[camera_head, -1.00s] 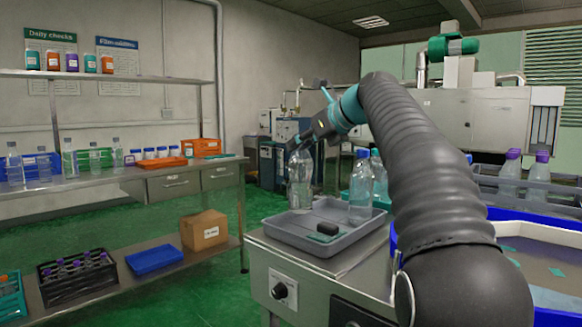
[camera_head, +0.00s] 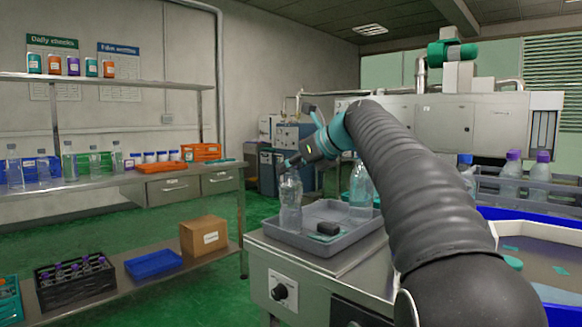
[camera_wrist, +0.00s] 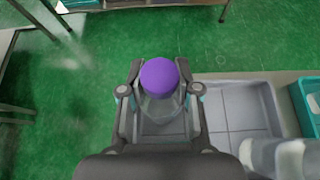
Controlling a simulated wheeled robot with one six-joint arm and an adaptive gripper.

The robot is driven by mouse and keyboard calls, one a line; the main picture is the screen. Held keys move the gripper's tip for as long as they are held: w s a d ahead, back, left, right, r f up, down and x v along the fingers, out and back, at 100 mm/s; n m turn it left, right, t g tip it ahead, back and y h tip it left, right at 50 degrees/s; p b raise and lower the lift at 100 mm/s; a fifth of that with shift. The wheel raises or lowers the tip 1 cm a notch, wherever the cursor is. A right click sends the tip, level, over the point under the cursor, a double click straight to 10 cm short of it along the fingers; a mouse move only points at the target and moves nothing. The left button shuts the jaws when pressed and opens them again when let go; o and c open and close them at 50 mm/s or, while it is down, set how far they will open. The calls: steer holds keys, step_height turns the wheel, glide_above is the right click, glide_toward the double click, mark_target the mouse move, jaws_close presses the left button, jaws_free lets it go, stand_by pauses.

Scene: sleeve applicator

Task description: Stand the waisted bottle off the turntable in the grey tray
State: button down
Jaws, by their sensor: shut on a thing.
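The clear waisted bottle (camera_head: 291,208) is upright at the left end of the grey tray (camera_head: 300,243). My gripper (camera_head: 290,166) is shut on it near its top. In the wrist view, its purple cap (camera_wrist: 159,76) sits between the fingers of my gripper (camera_wrist: 160,104), with the tray (camera_wrist: 238,84) behind and to the right. I cannot tell whether the bottle's base touches the tray floor.
Another clear bottle (camera_head: 361,187) stands at the tray's right side, partly behind my arm. Purple-capped bottles (camera_head: 512,172) stand in a grey crate at right. A shelf bench is at left.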

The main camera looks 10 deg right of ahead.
steer(key=c, duration=0.8)
jaws_free()
steer(key=shift+r, duration=0.15)
steer(key=p+v, duration=0.1)
steer(key=v, duration=1.1)
